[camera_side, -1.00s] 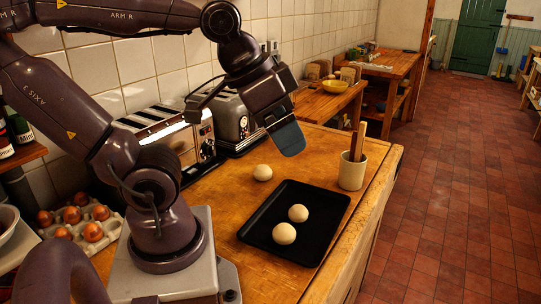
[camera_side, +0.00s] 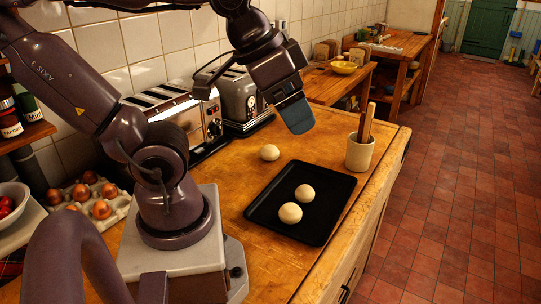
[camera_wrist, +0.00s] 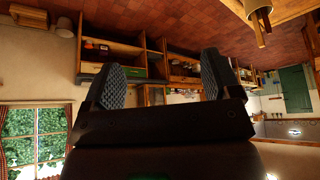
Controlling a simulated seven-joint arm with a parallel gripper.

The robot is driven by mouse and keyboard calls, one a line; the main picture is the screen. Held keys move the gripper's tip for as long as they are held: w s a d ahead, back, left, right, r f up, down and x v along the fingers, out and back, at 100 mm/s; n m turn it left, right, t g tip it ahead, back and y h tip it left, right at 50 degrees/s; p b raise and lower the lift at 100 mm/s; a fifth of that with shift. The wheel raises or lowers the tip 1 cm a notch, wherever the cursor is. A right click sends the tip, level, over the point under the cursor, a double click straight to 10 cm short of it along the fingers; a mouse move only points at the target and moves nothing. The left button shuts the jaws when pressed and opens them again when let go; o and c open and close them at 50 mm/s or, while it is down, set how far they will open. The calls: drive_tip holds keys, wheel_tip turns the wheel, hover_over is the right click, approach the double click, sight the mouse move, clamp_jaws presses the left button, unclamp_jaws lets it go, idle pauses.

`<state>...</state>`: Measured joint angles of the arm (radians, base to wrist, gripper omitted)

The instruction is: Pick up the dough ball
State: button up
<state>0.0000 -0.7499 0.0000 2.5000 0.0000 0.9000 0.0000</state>
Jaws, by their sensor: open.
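Three pale dough balls show in the side view. One dough ball (camera_side: 270,152) sits on the bare wooden worktop behind the tray. Two more, a nearer dough ball (camera_side: 290,213) and a farther dough ball (camera_side: 305,193), lie on the black tray (camera_side: 325,222). My gripper (camera_side: 297,116) hangs above the worktop, above and right of the lone ball and clear of all three. In the wrist view my gripper (camera_wrist: 163,80) has its two textured fingers wide apart with nothing between them. No dough ball shows in the wrist view.
A cream pot (camera_side: 359,153) with wooden utensils stands right of the tray near the worktop edge. Two toasters, one long (camera_side: 165,108) and one smaller (camera_side: 240,100), stand along the tiled wall. An egg carton (camera_side: 117,211) is left of my base. The worktop around the lone ball is clear.

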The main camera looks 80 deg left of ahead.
drive_tip(key=shift+o, duration=1)
